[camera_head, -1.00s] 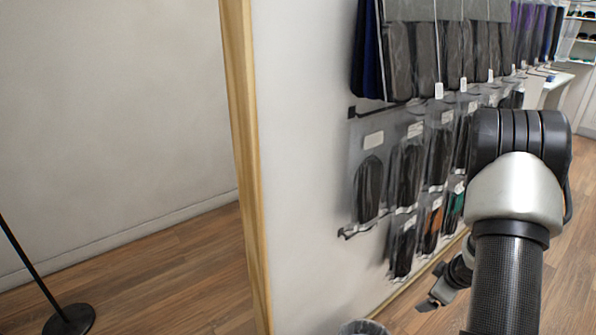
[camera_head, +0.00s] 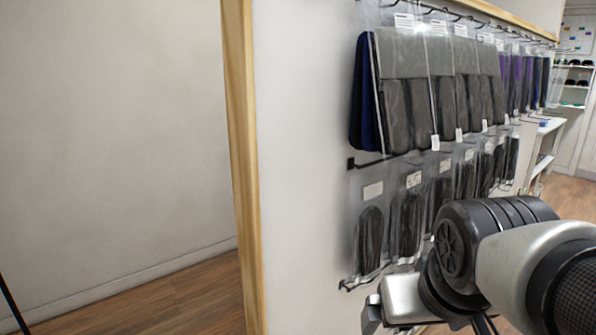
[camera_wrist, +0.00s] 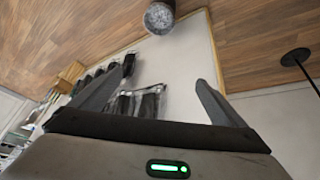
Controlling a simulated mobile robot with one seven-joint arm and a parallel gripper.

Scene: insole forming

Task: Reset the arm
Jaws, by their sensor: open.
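My gripper (camera_wrist: 165,90) shows in the wrist view with its two dark fingers spread wide apart and nothing between them. Behind the fingers are the pale wall and hanging packets, at a distance. In the head view my arm stands at the lower right, bent, in front of the wall display. The gripper's fingers cannot be made out in the head view.
Packaged insoles (camera_head: 410,215) and larger dark sheets (camera_head: 410,100) hang on hooks on the white wall (camera_head: 300,150). A wooden post (camera_head: 242,150) edges the wall. A bin (camera_wrist: 159,17) stands on the wood floor (camera_wrist: 60,35). A black stand (camera_wrist: 296,57) is on the floor. White shelves (camera_head: 573,85) are at the far right.

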